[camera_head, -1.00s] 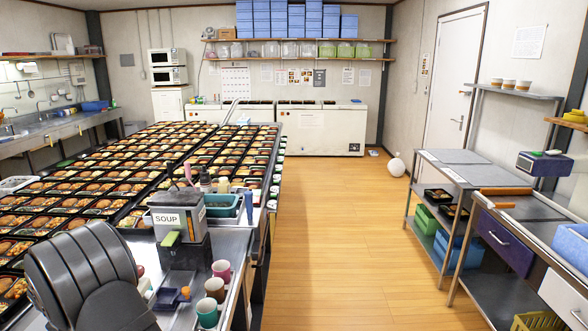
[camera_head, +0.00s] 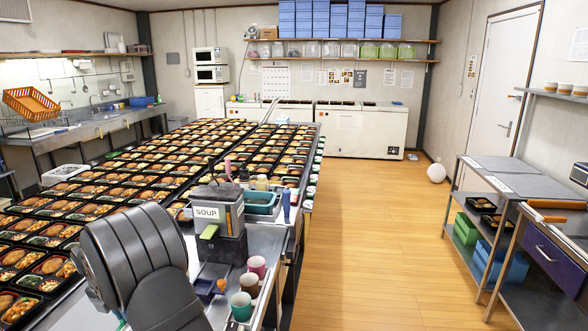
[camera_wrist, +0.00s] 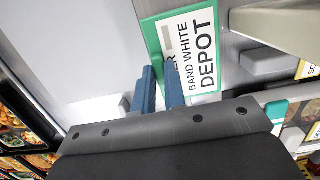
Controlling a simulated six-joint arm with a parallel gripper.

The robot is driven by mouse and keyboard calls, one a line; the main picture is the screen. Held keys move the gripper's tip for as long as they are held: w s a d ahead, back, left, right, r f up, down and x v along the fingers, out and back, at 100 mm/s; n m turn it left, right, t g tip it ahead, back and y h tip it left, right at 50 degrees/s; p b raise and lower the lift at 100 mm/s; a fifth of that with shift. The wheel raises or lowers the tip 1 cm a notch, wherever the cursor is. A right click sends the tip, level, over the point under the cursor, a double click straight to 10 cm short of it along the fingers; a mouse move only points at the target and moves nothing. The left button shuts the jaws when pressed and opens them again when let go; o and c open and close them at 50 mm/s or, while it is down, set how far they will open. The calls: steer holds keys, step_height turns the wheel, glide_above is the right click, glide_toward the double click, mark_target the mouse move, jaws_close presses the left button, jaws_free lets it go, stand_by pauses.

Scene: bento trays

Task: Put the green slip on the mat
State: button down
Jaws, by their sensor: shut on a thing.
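In the wrist view, the green slip (camera_wrist: 202,70) is a white card with a green border and the words "BAND WHITE DEPOT". My gripper (camera_wrist: 160,78) has two blue fingers close together at the slip's left edge, shut on it. The right finger covers part of the slip's face, so the exact grip line is hidden. A grey-white surface lies behind. In the head view my gripper and the slip do not show behind my dark arm. I cannot pick out the mat in either view.
A grey box marked SOUP (camera_head: 213,215) and several cups (camera_head: 257,266) stand on the near counter. Rows of bento trays (camera_head: 120,180) fill the left. A yellow-edged card (camera_wrist: 306,70) lies at the right of the wrist view.

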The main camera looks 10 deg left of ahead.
steer(key=shift+r, duration=0.5)
stand_by(0.3)
steer(key=w+a+r+n, duration=0.1)
steer(key=w+r+n, duration=0.35)
steer(key=w, duration=0.25)
steer(key=shift+y, duration=0.3)
steer(key=s+a+f, duration=0.1)
steer(key=a+f, duration=0.1)
steer(key=a, duration=0.1)
steer(key=s+a+f, duration=0.2)
steer(key=a, duration=0.1)
steer(key=s+a+f, duration=0.2)
steer(key=a, duration=0.2)
steer(key=shift+s+f, duration=0.1)
steer(key=shift+s, duration=0.05)
steer(key=shift+a+f, duration=0.1)
steer(key=shift+f, duration=1.95)
steer(key=shift+f, duration=0.1)
